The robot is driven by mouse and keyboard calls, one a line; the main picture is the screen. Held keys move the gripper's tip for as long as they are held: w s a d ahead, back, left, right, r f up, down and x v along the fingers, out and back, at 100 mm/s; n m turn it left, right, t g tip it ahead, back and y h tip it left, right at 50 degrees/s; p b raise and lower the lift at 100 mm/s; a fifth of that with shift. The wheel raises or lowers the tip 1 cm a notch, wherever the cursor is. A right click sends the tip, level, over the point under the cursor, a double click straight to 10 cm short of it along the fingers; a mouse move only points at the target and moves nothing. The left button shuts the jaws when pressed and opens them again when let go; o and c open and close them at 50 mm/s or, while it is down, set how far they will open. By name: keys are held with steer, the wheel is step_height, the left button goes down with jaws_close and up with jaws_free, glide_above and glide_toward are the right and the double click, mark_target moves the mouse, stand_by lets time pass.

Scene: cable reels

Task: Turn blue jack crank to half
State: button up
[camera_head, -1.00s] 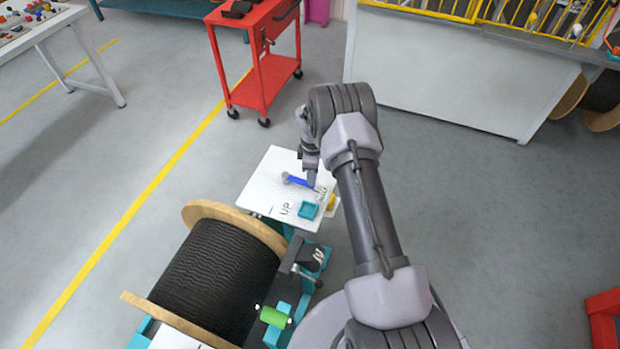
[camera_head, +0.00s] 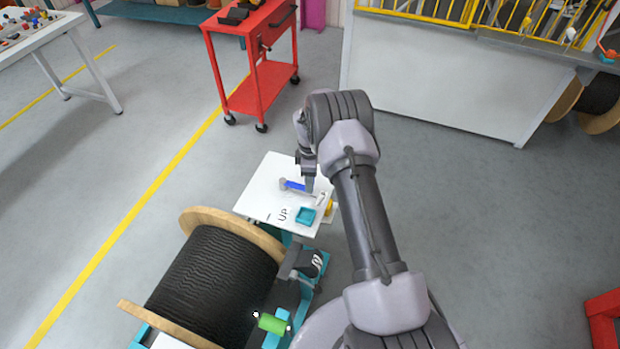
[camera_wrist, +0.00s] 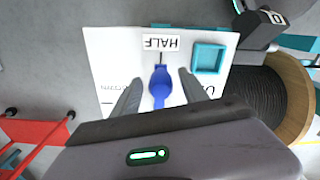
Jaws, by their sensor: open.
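The blue jack crank (camera_head: 296,186) lies over a white panel (camera_head: 262,193) beside the cable reel. One end has a grey round hub, and the other runs toward the HALF label. In the wrist view the crank (camera_wrist: 160,88) lies between the two fingers, in line with the HALF label (camera_wrist: 161,43), which reads upside down. My gripper (camera_wrist: 159,74) is open, with a finger on each side of the crank and gaps visible. In the head view my gripper (camera_head: 309,187) points down at the crank's outer end and partly hides it. The UP label (camera_head: 283,215) is nearer the reel.
A teal square tray (camera_head: 306,216) sits on the panel near the crank. The black cable reel (camera_head: 215,280) with wooden flanges stands at the lower left. A red cart (camera_head: 258,90) stands behind. Grey floor is open to the left and right.

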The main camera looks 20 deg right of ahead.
steer(key=shift+r, duration=0.1)
step_height(320, 180, up, 17)
steer(key=p, duration=0.5)
steer(key=shift+p, duration=0.4)
steer(key=shift+r, duration=0.1)
